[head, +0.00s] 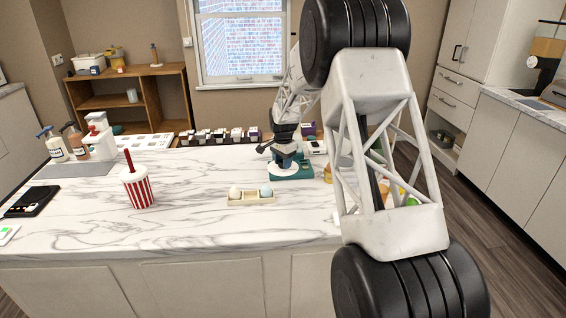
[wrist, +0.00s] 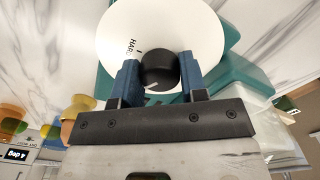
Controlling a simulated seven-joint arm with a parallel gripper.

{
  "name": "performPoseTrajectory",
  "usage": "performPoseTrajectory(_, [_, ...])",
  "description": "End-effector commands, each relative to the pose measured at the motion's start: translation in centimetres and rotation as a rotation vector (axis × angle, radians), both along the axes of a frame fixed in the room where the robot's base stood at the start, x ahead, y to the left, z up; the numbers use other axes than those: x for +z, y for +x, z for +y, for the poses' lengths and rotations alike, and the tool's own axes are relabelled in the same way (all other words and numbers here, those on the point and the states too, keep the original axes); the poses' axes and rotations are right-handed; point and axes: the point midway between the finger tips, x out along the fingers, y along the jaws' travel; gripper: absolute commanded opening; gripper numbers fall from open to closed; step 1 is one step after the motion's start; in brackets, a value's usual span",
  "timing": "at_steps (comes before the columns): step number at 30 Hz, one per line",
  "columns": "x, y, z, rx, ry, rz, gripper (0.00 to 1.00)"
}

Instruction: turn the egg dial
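The egg dial shows in the wrist view as a white disc (wrist: 205,30) with a black knob (wrist: 160,66) at its middle, on a teal base (wrist: 248,78). The letters "HAR" and a short tick mark show on the disc left of the knob; the rest is hidden. A pale mark on the knob's lower left side is visible. My gripper (wrist: 160,70) has one blue finger on each side of the knob, both appearing to touch it. In the head view the disc (head: 283,170) and teal base (head: 300,174) sit on the counter under my gripper (head: 284,161).
A red-striped cup (head: 138,188) stands left. Several small boxes line the counter's back edge.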

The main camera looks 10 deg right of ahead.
Motion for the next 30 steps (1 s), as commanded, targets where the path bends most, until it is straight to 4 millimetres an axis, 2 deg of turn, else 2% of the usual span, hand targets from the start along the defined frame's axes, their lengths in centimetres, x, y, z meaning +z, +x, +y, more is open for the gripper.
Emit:
performPoseTrajectory(1, [0.0, 0.0, -0.01, 0.0, 0.0, 0.0, 0.2])
performPoseTrajectory(2, [0.0, 0.0, -0.01, 0.0, 0.0, 0.0, 0.16])
performPoseTrajectory(16, [0.03, 0.01, -0.02, 0.081, 0.0, 0.0, 0.16])
performPoseTrajectory(30, [0.04, -0.02, 0.0, 0.44, 0.0, 0.0, 0.16])
